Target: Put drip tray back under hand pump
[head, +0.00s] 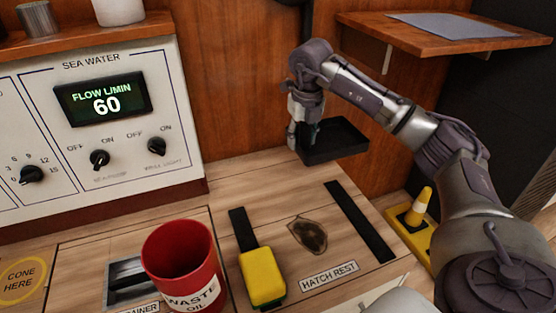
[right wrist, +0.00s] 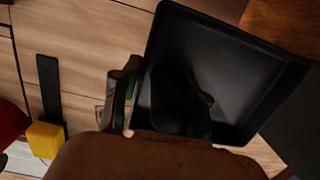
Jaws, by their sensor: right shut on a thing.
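The drip tray (head: 335,140) is a shallow black square tray with raised walls. It is at the back of the wooden worktop, close to the wood wall. My right gripper (head: 306,134) is shut on its left edge. In the right wrist view the tray (right wrist: 240,75) fills the right half, open side showing, with the gripper's fingers (right wrist: 160,100) at its near wall. I cannot tell whether the tray touches the worktop. A dark upright part (head: 306,18) at the top of the wall may belong to the hand pump; the rest is hidden or out of frame. My left gripper is not in view.
A red waste oil bucket (head: 183,262), a yellow block (head: 262,277) and two black strips stand or lie in front. A dark oval stain (head: 308,236) marks the worktop. A wooden shelf (head: 440,35) juts out above right.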

